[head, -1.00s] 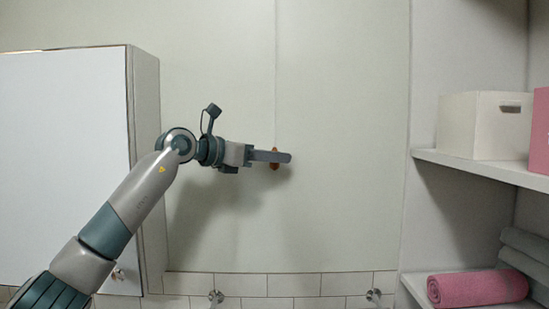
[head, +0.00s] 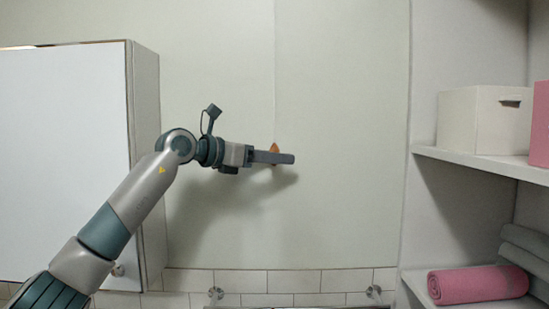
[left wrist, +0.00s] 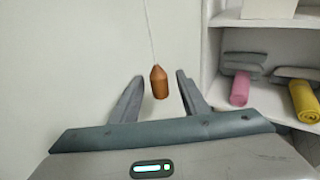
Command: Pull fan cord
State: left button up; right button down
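The fan cord (head: 275,80) hangs straight down as a thin pale line. Its orange-brown wooden pull (head: 275,147) shows just above my left gripper (head: 283,158) in the head view, partly hidden behind the fingers. In the left wrist view the pull (left wrist: 159,83) hangs between the two spread fingers of the left gripper (left wrist: 160,88), with a gap on each side. The cord (left wrist: 149,35) rises from its pointed top. The left gripper is open. My right gripper is in neither view.
A white cabinet (head: 65,160) stands at the left. At the right, shelves (head: 480,160) hold a white box (head: 484,120) and a rolled pink towel (head: 478,285). The wall around the gripper is clear.

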pick_arm(q)
jog(key=shift+s+a, duration=0.1)
jog(key=shift+s+a+b, duration=0.2)
jog(key=shift+a+b, duration=0.2)
jog(key=shift+a, duration=0.05)
pick_arm(e)
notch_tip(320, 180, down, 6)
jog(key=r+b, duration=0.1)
jog(key=b, duration=0.4)
pick_arm(q)
jog(key=b+v, duration=0.1)
jog(key=v, duration=1.5)
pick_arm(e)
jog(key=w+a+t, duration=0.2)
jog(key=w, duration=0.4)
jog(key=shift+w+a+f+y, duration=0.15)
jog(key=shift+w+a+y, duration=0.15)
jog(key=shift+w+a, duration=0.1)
pick_arm(q)
jog(key=shift+s+a, duration=0.1)
notch_tip(320, 180, up, 10)
jog(key=p, duration=0.9)
jog(key=shift+p, duration=0.4)
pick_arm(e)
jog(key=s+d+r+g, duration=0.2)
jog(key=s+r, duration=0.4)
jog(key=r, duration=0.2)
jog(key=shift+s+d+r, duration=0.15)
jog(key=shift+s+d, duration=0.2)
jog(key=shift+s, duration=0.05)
